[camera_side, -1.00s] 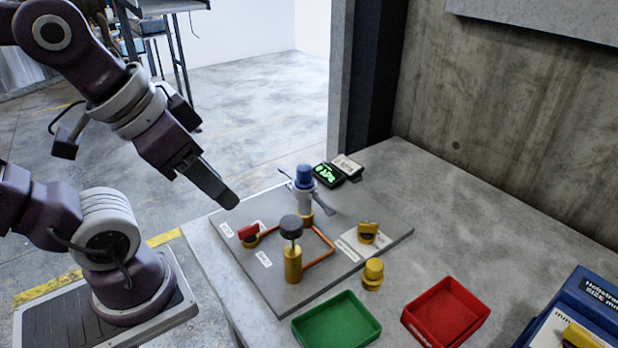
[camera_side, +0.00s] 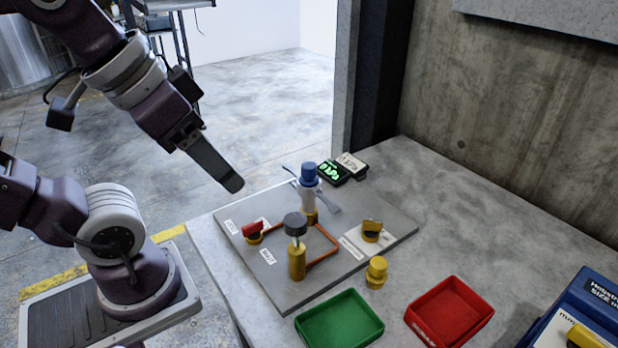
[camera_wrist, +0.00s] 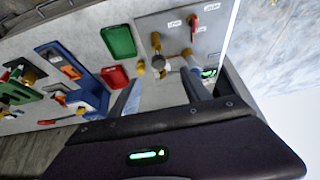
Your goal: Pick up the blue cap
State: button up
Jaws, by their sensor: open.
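The blue cap (camera_side: 309,173) sits on top of an upright pale cylinder (camera_side: 309,199) at the back of the grey board (camera_side: 345,267) in the side view. My gripper (camera_side: 235,186) hangs to the left of the cap, apart from it, pointing down and right. In the wrist view my gripper (camera_wrist: 160,90) is open, its two fingers spread with nothing between them.
The board carries a dark-topped brass fitting (camera_side: 296,255), a red-handled valve (camera_side: 254,232), a yellow-handled valve (camera_side: 372,230) and copper pipe. A green tray (camera_side: 340,322), red tray (camera_side: 449,312), yellow fitting (camera_side: 376,272) and digital gauge (camera_side: 333,174) stand around it.

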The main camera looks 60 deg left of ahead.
notch_tip(320, 180, up, 2)
jog(key=n+g+h, duration=0.1)
jog(key=n+h, duration=1.2)
jog(key=n, duration=0.9)
send_over(316, 177)
jog(key=s+a, duration=0.2)
jog(key=a, duration=0.4)
jog(key=f, duration=1.1)
jog(key=d+f, duration=0.1)
jog(key=f, duration=0.4)
jog(key=shift+f, duration=0.4)
jog(key=x, duration=0.7)
jog(key=shift+f, duration=0.3)
grip_shut()
